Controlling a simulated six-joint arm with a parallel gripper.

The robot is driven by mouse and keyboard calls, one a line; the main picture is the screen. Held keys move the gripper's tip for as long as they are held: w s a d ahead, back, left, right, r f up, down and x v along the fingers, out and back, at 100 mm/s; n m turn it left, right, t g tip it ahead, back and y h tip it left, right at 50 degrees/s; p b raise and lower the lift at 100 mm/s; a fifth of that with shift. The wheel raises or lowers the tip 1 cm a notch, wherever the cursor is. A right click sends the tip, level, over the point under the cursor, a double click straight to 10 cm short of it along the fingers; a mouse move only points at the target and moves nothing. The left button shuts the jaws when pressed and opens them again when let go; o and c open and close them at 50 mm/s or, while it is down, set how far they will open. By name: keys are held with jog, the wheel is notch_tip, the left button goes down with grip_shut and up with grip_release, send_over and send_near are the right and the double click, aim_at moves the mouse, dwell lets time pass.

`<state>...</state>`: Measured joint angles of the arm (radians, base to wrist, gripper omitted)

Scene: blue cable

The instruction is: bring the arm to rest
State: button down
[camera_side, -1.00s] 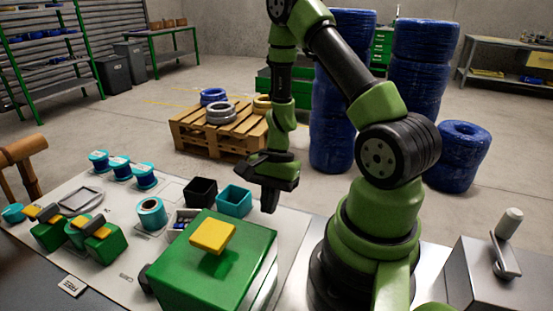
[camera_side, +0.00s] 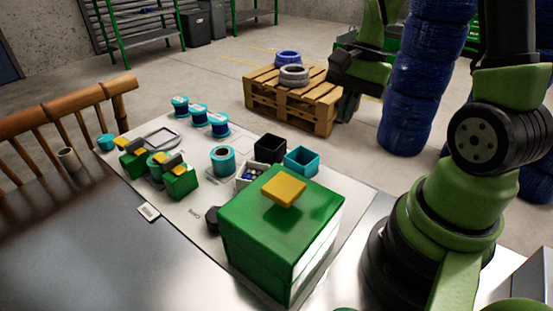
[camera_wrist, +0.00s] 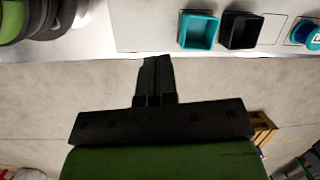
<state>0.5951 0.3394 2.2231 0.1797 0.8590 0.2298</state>
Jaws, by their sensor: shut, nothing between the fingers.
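My gripper (camera_side: 347,112) is black on a green wrist. In the side view it hangs beyond the back edge of the work board, in front of the wooden pallet's right end. In the wrist view its two fingers (camera_wrist: 157,64) are together, with nothing between them. They point toward the board's edge, over bare floor. My gripper is apart from everything on the board. The upper part of my arm is cut off by the top of the side view. I cannot pick out a blue cable.
The board (camera_side: 205,215) carries a green box with a yellow block (camera_side: 284,190), a black bin (camera_side: 270,148), a teal bin (camera_side: 302,160) and blue spools (camera_side: 200,115). The pallet (camera_side: 290,100) holds rings. Wrapped blue coils (camera_side: 425,85) stand right of my gripper.

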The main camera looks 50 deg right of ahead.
jog(key=s+a+r+n+t, duration=0.3)
jog(key=a+r+n, duration=0.2)
jog(key=r+n, duration=0.1)
jog(key=s+a+r+n+t+h, duration=0.1)
jog(key=s+a+r+n+t, duration=0.2)
jog(key=a+r+n, duration=0.2)
notch_tip(320, 180, up, 3)
jog(key=shift+s+a+r+n+t, duration=0.1)
jog(key=shift+s+a+n+t, duration=0.25)
jog(key=shift+a, duration=0.35)
jog(key=shift+w, duration=0.1)
